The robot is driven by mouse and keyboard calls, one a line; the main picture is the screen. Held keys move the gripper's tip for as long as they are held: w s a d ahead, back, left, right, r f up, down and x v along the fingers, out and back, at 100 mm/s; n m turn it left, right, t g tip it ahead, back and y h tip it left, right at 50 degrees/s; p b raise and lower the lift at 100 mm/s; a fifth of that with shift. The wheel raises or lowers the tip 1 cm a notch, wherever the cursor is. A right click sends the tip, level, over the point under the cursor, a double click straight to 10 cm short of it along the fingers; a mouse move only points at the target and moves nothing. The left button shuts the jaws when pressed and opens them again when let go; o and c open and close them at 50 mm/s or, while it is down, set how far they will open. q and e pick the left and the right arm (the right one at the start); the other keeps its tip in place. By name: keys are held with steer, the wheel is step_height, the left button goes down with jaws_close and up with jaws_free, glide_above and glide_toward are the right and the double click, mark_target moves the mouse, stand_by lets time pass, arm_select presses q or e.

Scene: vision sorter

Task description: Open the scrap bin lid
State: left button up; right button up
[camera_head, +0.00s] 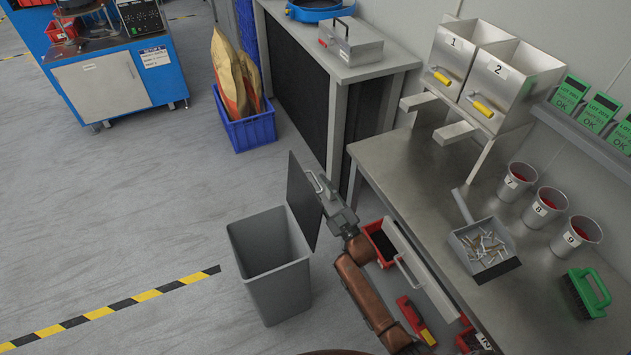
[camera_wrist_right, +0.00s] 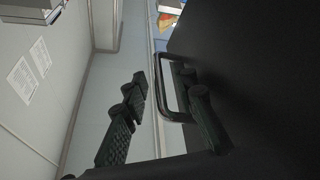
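The scrap bin (camera_head: 280,290) is a grey open-topped bin on the floor, and its visible inside looks empty. Its dark lid (camera_head: 302,201) stands raised, nearly upright, along the bin's right edge. The lid also fills the right of the right wrist view (camera_wrist_right: 260,90), with its loop handle (camera_wrist_right: 160,85) at its edge. My right gripper (camera_head: 327,195) is at the lid's outer side by the handle. In the wrist view its fingers (camera_wrist_right: 162,84) are apart, one on each side of the handle bar, with a gap visible. My left gripper is not in view.
A steel workbench (camera_head: 405,165) stands close on the right, with a dustpan (camera_head: 484,250) of scrap on it. A red bin (camera_head: 381,240) is beside my right arm. A blue crate (camera_head: 246,127) stands behind. The floor left of the scrap bin is clear.

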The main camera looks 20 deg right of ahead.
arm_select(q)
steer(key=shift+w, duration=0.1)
arm_select(e)
steer(key=v, duration=1)
